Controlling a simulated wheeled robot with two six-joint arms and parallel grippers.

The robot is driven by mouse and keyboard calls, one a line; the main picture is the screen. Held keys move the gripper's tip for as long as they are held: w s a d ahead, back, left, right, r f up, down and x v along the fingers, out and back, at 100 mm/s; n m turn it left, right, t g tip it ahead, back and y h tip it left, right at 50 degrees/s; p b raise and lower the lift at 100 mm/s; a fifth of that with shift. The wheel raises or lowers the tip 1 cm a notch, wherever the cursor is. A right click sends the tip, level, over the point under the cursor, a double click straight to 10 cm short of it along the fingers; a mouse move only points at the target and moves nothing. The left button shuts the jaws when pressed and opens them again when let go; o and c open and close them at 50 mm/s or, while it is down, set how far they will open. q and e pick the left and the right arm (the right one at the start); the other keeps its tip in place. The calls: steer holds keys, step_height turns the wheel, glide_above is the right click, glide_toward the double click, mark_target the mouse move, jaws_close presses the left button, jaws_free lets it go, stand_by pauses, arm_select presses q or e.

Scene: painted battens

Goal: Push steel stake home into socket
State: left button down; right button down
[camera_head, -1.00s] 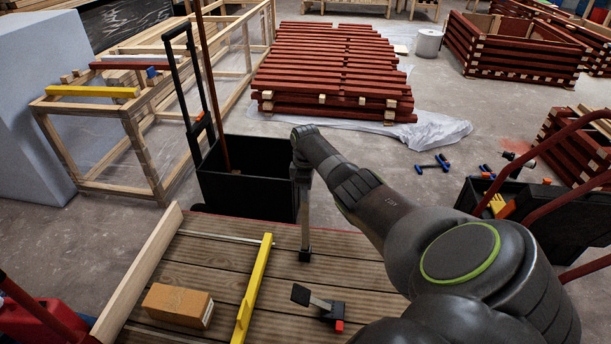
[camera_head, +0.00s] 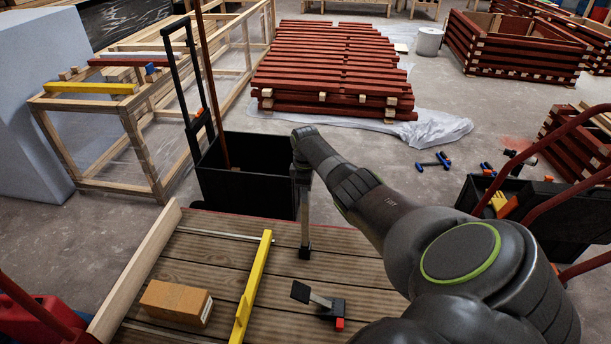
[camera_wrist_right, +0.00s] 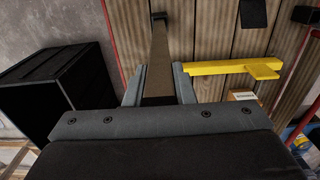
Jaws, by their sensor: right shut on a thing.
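The steel stake (camera_head: 305,222) stands upright at the far part of the plank table. Its lower end meets a small black socket (camera_head: 305,253) on the planks; how deep it sits I cannot tell. My right gripper (camera_head: 301,174) is shut on the upper part of the stake. In the right wrist view the stake (camera_wrist_right: 159,65) runs from between the fingers (camera_wrist_right: 158,88) to the socket (camera_wrist_right: 159,16). My left gripper is not in view.
On the plank table (camera_head: 200,252) lie a yellow batten (camera_head: 256,280), a cardboard box (camera_head: 177,303) and a black-and-red clamp (camera_head: 326,303). A pale beam (camera_head: 140,268) edges the left side. A black open bin (camera_head: 258,190) stands just beyond the table.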

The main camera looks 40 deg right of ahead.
steer(key=shift+f+b, duration=0.4)
steer(key=shift+f, duration=0.1)
steer(key=c, duration=1.3)
jaws_free()
steer(key=shift+o, duration=0.8)
step_height(320, 180, up, 18)
steer(key=p, duration=0.4)
steer(key=shift+f+p, duration=0.25)
steer(key=shift+p, duration=0.15)
